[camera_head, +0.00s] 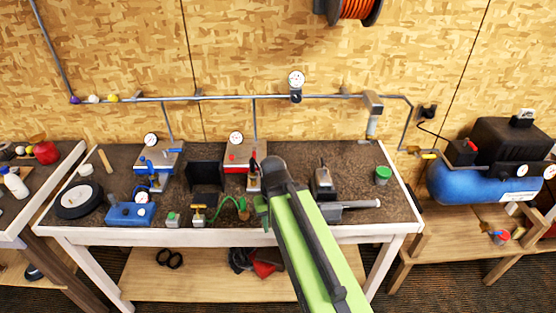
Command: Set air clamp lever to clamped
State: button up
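A red device (240,157) with a round gauge (236,138) stands at the back middle of the workbench. A small upright lever with a dark red top (254,163) stands just in front of it, close to my arm. A blue device (157,166) with its own gauge stands to the left. I cannot tell for sure which part is the air clamp lever or how it is set. My green and black arm reaches from the lower right to the bench middle.
The dark bench top (400,205) is clear at the right front. A grey vise-like device (323,178), a grey cylinder (355,205) and a green cup (383,175) stand right of my arm. A blue compressor (465,188) is far right. An air pipe runs along the wall.

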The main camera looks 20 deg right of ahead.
aim_at(322, 159)
jog(key=u, duration=1.7)
jog(key=k, duration=0.9)
jog(key=z, duration=0.8)
jog(key=i, duration=1)
jog(key=z, duration=0.05)
